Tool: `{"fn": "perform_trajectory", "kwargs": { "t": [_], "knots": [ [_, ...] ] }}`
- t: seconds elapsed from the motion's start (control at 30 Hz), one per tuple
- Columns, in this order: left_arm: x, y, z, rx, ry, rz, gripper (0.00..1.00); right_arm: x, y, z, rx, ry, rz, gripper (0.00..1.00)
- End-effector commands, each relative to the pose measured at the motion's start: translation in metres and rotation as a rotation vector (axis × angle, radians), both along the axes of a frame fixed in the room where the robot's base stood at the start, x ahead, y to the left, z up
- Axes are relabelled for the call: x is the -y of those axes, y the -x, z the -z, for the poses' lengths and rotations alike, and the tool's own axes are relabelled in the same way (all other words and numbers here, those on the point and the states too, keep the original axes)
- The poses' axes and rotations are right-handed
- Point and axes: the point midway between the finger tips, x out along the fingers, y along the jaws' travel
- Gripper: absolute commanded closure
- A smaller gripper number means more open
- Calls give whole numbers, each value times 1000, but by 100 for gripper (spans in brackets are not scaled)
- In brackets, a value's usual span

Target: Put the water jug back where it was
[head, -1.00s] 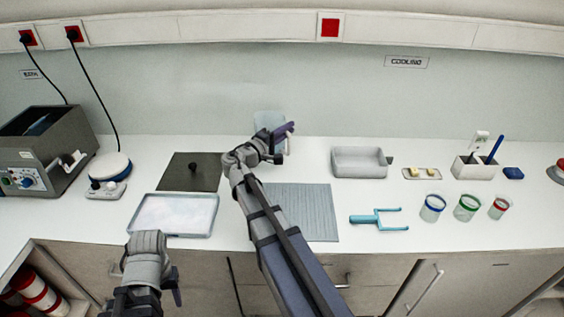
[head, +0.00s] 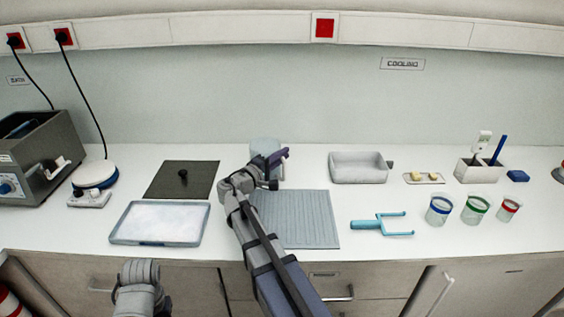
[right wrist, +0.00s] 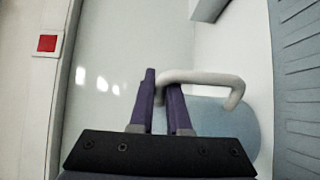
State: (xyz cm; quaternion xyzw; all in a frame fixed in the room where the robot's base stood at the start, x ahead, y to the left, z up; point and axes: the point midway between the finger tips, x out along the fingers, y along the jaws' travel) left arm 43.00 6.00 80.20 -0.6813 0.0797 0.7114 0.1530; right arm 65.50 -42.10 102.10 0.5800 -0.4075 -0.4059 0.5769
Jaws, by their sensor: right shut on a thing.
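The water jug (head: 264,147) is a pale blue, see-through vessel at the back of the counter, behind the grey ribbed mat (head: 310,222). My right gripper (head: 278,161) is at its right side and partly hides it. In the right wrist view the purple fingers (right wrist: 163,100) are shut on the jug's pale handle (right wrist: 205,77), and the jug's blue body (right wrist: 232,122) shows beyond them. The jug's base is hidden, so I cannot tell whether it touches the counter. Of my left arm only a grey link shows at the bottom left; its jaws are out of view.
A grey basin (head: 358,178), a blue fork-shaped tool (head: 372,224) and several banded cups stand right. The counter between jug and basin is clear.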

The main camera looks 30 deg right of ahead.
Motion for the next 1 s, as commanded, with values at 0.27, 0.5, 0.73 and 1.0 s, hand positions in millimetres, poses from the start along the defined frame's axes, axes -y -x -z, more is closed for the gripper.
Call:
{"fn": "perform_trajectory", "kwargs": {
  "t": [0.27,0.5,0.73,1.0],
  "knots": [
    [0,0,1,0,0,0,50,0,0,1,0,1,0,100],
    [0,0,1,0,0,0,50,0,0,1,0,0,0,65],
    [0,0,1,0,0,0,50,0,0,1,0,0,0,55],
    [0,0,-2,0,0,0,50,-11,4,-2,0,0,-3,55]
  ]
}}
